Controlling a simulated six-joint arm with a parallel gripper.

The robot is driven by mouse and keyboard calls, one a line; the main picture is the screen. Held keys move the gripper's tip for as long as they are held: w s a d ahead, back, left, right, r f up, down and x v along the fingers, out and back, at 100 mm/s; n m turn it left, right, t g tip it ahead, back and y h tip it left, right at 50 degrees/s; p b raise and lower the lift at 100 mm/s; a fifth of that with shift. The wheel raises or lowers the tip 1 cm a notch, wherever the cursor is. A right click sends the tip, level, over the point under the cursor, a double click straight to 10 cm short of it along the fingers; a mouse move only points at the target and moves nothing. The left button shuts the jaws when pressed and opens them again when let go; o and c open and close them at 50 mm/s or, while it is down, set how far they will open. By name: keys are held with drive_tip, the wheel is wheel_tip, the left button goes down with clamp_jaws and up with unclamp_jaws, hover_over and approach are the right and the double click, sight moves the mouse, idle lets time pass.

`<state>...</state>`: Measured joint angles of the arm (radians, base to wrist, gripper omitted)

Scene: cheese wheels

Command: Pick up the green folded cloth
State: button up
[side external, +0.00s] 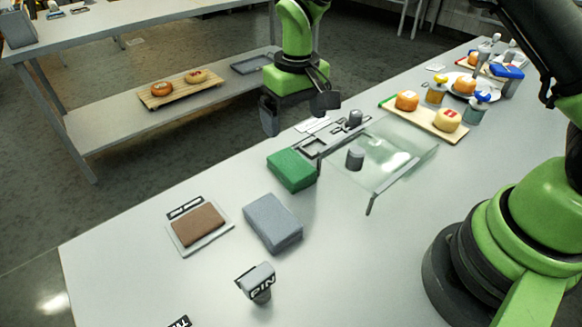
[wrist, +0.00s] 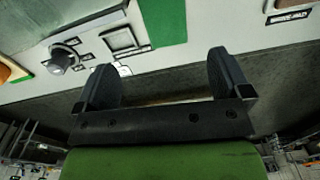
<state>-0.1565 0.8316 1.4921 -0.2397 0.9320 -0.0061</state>
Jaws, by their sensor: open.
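The green folded cloth (side external: 291,169) lies on the grey table, near its far edge and left of the clear plate. It also shows in the wrist view (wrist: 165,22), at the top and beyond the fingertips, cut off by the frame edge. My gripper (side external: 300,114) is above the far edge of the table, higher than the cloth and apart from it. Its two fingers (wrist: 163,75) are spread wide in the wrist view, with nothing between them.
A grey folded block (side external: 272,223) and a brown pad on a tray (side external: 199,226) lie left of the cloth. A clear plate with a knob (side external: 385,150) stands just right. Cheese wheels sit on a board (side external: 430,118) farther right. The front table area is mostly clear.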

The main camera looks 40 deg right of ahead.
hover_over(290, 162)
drive_tip(key=f, duration=0.5)
drive_tip(key=shift+s+d+f, duration=0.2)
drive_tip(key=shift+d+f, duration=0.1)
drive_tip(key=shift+f, duration=0.05)
drive_tip(key=shift+w+a+f, duration=0.15)
drive_tip(key=shift+f, duration=1.25)
drive_tip(key=shift+w+a+f, duration=0.1)
drive_tip(key=shift+a+f, duration=0.05)
drive_tip(key=shift+f, duration=1.2)
drive_tip(key=shift+c, duration=0.4)
drive_tip(key=c, duration=0.9)
